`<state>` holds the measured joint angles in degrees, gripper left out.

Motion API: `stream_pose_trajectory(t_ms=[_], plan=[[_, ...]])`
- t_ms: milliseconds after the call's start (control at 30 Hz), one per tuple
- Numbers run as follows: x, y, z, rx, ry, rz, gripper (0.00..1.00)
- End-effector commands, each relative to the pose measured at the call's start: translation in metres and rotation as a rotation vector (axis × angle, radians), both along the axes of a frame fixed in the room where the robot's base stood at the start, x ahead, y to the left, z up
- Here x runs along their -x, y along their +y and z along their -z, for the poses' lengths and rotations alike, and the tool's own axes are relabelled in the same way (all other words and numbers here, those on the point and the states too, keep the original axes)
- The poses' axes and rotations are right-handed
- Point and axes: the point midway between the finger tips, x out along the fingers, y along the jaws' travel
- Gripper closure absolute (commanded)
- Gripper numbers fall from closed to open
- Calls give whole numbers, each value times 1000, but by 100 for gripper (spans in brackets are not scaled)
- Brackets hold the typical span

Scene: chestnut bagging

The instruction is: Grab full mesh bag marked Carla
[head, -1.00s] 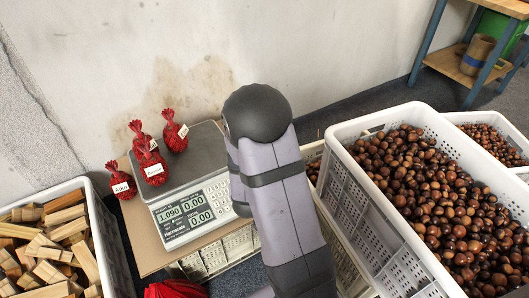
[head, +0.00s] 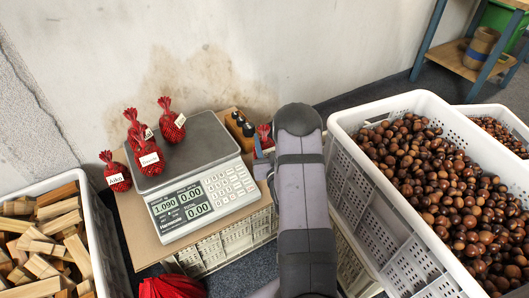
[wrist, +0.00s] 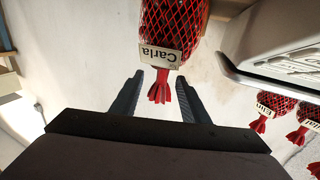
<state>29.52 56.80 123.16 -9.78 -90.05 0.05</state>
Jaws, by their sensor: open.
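The red mesh bag marked Carla (wrist: 170,25) hangs large at the top middle of the wrist view, filled with dark round chestnuts. Its white tag reads Carla upside down, and its gathered red end points toward my gripper. My gripper (wrist: 160,80) is open, with one dark finger on each side of that gathered end. In the head view a red bag (head: 265,131) shows partly beside my arm, right of the scale. Its tag is hidden there, and my fingers are mostly hidden.
The scale (head: 178,209) reads 1.090 and carries several red bags (head: 172,123). A bag tagged Aiko (head: 117,177) stands left of it. Small dark objects (head: 240,125) stand behind the scale. A chestnut crate (head: 372,205) is on the right, a wood crate (head: 105,235) on the left.

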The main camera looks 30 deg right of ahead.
Motion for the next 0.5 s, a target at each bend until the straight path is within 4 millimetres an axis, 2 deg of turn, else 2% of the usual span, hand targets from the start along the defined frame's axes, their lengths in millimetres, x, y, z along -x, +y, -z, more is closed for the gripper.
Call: stream_pose_trajectory(t_ms=[100, 367, 500], plan=[[-10, -3, 0, 1, -2, 0, 59], [-18, -5, -1, 2, -2, -1, 59], [-33, -9, -2, 3, -3, -1, 59]])
